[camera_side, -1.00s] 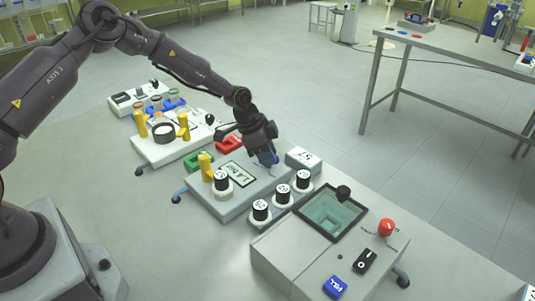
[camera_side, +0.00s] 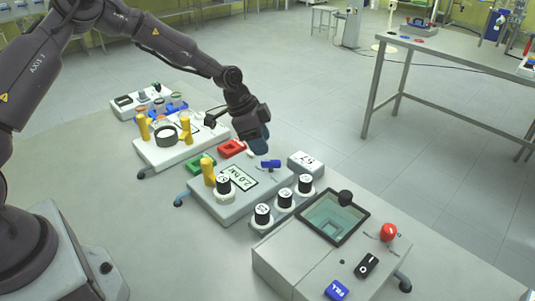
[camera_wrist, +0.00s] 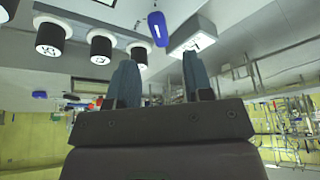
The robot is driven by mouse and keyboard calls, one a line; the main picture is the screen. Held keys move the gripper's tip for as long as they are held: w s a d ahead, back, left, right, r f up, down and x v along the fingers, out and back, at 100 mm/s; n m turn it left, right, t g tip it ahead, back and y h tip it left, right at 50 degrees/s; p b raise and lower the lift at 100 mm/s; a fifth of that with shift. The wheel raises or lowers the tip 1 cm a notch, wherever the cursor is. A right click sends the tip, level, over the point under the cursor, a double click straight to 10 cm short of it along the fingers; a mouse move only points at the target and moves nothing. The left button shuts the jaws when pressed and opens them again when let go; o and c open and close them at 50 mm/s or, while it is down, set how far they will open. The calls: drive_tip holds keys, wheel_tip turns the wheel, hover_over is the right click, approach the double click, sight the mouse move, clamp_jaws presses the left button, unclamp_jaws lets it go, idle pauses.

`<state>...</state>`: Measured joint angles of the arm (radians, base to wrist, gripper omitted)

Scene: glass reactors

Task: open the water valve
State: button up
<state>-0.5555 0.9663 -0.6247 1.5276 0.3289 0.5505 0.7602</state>
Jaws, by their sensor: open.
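A small blue lever (camera_side: 271,163) sits at the back edge of the grey box with a display (camera_side: 237,182); it looks like the water valve's handle, but no label shows. It also shows in the wrist view (camera_wrist: 157,28), beyond the fingertips and apart from them. My gripper (camera_side: 262,143) is above and just behind the lever in the side view, pointing down. In the wrist view its two blue-grey fingers (camera_wrist: 160,78) are spread, with nothing between them. The display reads something like 2.0; its unit is unclear.
A water bath (camera_side: 331,216) with a red knob (camera_side: 388,232) stands at front right.

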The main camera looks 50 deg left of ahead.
drive_tip(key=v, duration=0.7)
drive_tip(key=s+d+r+n+y, duration=0.1)
drive_tip(key=s+r+n, duration=0.2)
drive_tip(key=s+r, duration=0.3)
drive_tip(key=s+d+r+n+t+y, duration=0.1)
drive_tip(key=s+r+n, duration=0.2)
drive_tip(key=s, duration=1)
drive_tip(key=s+d+r+n+t+y, duration=0.1)
drive_tip(key=s+r+n, duration=0.2)
drive_tip(key=s+r, duration=0.6)
drive_tip(key=shift+s+d, duration=0.4)
drive_tip(key=shift+s, duration=0.45)
